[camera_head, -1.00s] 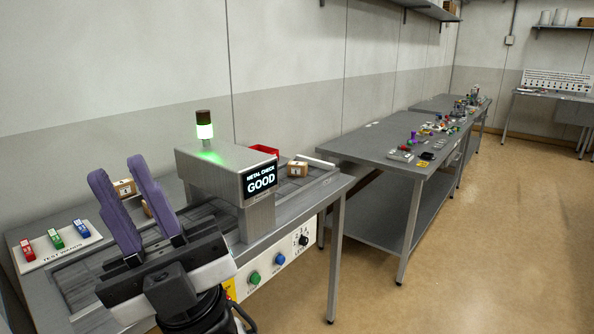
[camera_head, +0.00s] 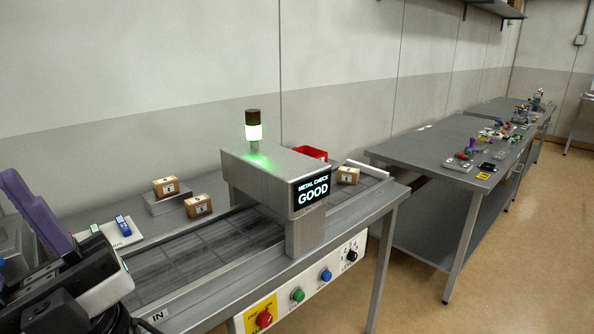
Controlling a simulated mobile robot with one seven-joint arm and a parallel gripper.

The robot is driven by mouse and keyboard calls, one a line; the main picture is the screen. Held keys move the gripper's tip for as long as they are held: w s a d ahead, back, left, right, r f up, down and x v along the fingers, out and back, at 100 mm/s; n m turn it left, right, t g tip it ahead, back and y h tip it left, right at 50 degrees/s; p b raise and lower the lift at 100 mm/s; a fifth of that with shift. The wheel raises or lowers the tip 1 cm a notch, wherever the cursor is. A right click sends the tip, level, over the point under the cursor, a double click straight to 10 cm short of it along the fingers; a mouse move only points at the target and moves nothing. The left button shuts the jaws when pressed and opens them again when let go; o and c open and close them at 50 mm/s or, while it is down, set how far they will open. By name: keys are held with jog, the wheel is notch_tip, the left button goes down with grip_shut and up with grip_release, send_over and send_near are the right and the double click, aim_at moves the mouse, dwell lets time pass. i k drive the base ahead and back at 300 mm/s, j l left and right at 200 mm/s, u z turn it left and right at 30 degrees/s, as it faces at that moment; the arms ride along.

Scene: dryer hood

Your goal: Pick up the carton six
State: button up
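Three small brown cartons with white labels are in view. One carton (camera_head: 165,187) sits on a low grey block. A second carton (camera_head: 198,206) stands just right of that block, beside the conveyor. A third carton (camera_head: 348,175) is on the far side of the metal detector. The label numbers are too small for me to tell which is carton six. My gripper (camera_head: 38,213) is at the left edge, apart from all the cartons. One purple finger shows clearly; the other cannot be made out, so its opening is unclear.
A white test-wand plate (camera_head: 122,238) lies behind my gripper. A red bin (camera_head: 311,153) is behind the detector. Another bench (camera_head: 420,155) stands right.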

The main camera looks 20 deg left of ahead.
aim_at(345, 174)
jog(key=i+l+u, duration=0.7)
jog(key=i+l, duration=0.35)
jog(key=l, duration=0.3)
jog(key=i+l+u, duration=0.15)
jog(key=l, duration=0.2)
jog(key=i+l, duration=0.2)
jog(key=l, duration=0.15)
jog(key=i+l, duration=0.2)
jog(key=l, duration=0.15)
jog(key=i+l, duration=0.2)
jog(key=l, duration=0.15)
jog(key=i+l, duration=0.2)
jog(key=l, duration=0.15)
jog(key=i+l, duration=0.15)
jog(key=l, duration=0.2)
jog(key=j, duration=0.35)
jog(key=i+j, duration=0.1)
jog(key=j, duration=0.3)
